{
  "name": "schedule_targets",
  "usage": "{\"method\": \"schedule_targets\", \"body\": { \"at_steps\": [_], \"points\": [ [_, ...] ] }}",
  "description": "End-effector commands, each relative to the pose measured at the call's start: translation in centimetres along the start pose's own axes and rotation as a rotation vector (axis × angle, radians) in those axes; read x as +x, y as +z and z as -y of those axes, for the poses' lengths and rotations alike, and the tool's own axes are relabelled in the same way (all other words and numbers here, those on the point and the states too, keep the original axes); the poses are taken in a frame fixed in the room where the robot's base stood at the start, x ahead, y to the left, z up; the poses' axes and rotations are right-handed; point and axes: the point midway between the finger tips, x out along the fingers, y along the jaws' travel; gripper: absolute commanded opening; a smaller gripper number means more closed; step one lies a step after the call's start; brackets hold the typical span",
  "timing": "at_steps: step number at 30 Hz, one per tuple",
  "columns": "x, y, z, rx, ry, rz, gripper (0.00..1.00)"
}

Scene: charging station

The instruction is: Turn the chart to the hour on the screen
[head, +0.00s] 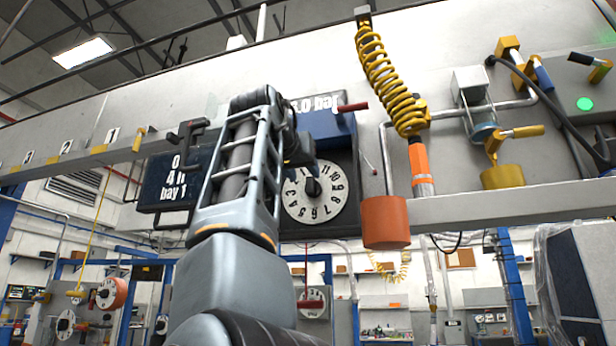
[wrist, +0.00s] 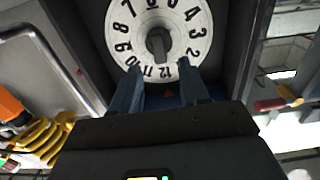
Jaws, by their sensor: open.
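The chart is a round white dial with black hour numbers (head: 325,209), set in a dark case, with a black knob (head: 312,187) at its centre. The dial (wrist: 118,40) and knob (wrist: 158,44) also show upside down in the wrist view. A small red triangle (wrist: 168,93) lies outside the rim, near 11 and 12. The black screen (head: 165,190) is left of the dial; my arm covers part of it, leaving "0", "4", "bay 1" readable. My gripper (wrist: 161,82) is open and empty, its fingers apart at the dial's edge by the triangle, short of the knob.
A blue housing (head: 328,128) with a red handle (head: 355,107) sits above the dial. Right of the dial hang an orange-brown cup (head: 385,222) and a yellow coiled hose (head: 385,75). A grey rail runs along the wall.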

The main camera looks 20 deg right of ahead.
Motion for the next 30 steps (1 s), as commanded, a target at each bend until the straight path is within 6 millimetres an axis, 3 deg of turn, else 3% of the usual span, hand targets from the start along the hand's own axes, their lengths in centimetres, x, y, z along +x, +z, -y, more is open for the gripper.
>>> {"method": "schedule_targets", "body": {
  "at_steps": [3,9,20,30],
  "points": [
    [1.9,-0.2,-0.1,0.0,0.001,0.002,0.45],
    [4.0,-0.1,0.0,0.0,0.0,0.001,0.45],
    [4.5,0.0,0.0,0.0,0.0,-0.001,0.45],
    [4.5,0.0,0.0,0.0,0.0,0.0,0.12]
  ]
}}
